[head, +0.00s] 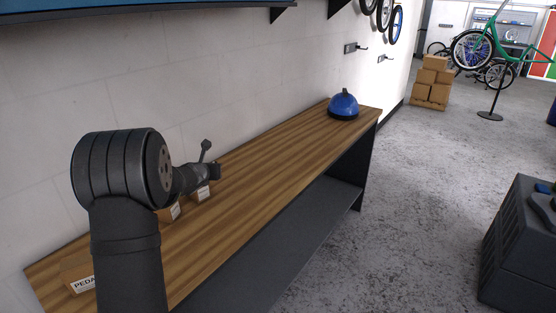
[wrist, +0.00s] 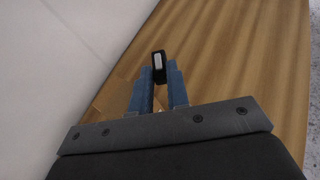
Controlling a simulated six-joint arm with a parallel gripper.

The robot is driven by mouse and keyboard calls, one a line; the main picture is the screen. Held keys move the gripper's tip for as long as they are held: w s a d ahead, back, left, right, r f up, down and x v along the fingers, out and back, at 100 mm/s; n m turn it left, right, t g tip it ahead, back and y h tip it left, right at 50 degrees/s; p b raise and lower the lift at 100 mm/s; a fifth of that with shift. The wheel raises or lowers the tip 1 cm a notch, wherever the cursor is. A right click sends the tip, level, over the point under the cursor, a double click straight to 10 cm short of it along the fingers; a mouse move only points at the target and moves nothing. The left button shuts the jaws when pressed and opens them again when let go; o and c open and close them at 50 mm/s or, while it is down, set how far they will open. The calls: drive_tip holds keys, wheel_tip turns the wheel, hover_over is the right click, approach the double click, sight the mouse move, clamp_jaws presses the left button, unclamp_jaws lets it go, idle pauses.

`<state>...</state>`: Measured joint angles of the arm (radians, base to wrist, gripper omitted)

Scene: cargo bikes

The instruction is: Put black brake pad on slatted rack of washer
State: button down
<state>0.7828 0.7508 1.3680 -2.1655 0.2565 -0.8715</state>
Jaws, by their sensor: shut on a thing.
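My gripper (wrist: 164,76) shows two blue fingers in the wrist view, closed on a small black brake pad (wrist: 158,66) with a pale inset face. The pad sticks out past the fingertips, above the wooden bench top. In the head view my gripper (head: 213,171) is over the bench near the wall, and the pad cannot be made out there. A dark grey ribbed unit (head: 508,245) with blue items on top stands at the right edge, partly cut off; it may be the washer. I cannot make out a slatted rack.
The wooden bench (head: 290,152) runs along the white wall. Open floor (head: 420,190) lies between bench and grey unit. Cardboard boxes (head: 432,85) are stacked behind.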

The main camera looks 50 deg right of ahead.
drive_tip(key=s+d+m+g+h, duration=0.1)
drive_tip(key=s+d+m+g, duration=0.1)
drive_tip(key=s+d, duration=1.35)
hover_over(251, 180)
wheel_tip(251, 180, down, 7)
drive_tip(key=shift+s+r, duration=0.1)
drive_tip(key=shift+s, duration=0.05)
drive_tip(key=shift+f, duration=2.05)
drive_tip(key=shift+f, duration=0.1)
drive_tip(key=c, duration=1.4)
unclamp_jaws()
